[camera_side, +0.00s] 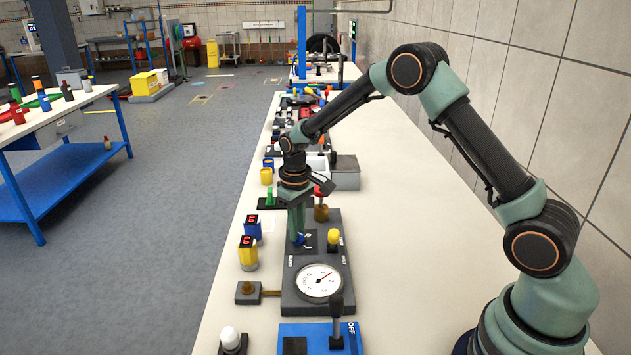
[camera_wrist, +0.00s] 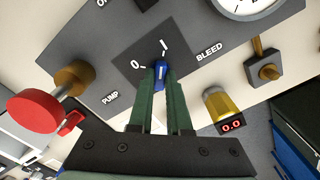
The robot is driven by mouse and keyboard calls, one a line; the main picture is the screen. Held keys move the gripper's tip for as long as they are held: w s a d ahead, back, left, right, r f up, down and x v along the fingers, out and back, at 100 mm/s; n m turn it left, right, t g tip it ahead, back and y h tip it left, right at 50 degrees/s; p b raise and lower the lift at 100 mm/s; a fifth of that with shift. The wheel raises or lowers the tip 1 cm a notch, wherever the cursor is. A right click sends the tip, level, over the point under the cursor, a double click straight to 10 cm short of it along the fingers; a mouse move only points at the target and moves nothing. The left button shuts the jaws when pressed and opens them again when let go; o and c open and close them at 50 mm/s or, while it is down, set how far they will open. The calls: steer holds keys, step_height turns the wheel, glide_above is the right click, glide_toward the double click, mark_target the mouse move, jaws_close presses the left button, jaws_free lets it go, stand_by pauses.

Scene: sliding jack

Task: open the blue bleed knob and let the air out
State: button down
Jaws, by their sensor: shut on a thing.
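The blue bleed knob (camera_wrist: 161,70) sits on a dark square plate (camera_wrist: 133,50) between a 0 mark and a 1 mark, beside the word BLEED. My gripper (camera_wrist: 160,75) is shut on the knob, one green finger on each side. A white line shows on the knob's top, pointing between the two marks. In the side view my gripper (camera_side: 297,232) reaches down to the panel, and only a little of the blue knob (camera_side: 299,239) shows.
A red-topped pump knob (camera_wrist: 38,110) stands left in the wrist view. A yellow-capped post (camera_side: 333,237) stands close to my gripper's right. A brass fitting (camera_side: 248,288) and yellow display block (camera_side: 248,252) lie left of the panel. The bench right of the panel is clear.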

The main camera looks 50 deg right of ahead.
steer(key=shift+r+m, duration=0.1)
steer(key=shift+m, duration=0.6)
steer(key=c, duration=0.9)
jaws_free()
steer(key=shift+o, duration=0.2)
steer(key=shift+r, duration=0.1)
step_height(320, 180, up, 12)
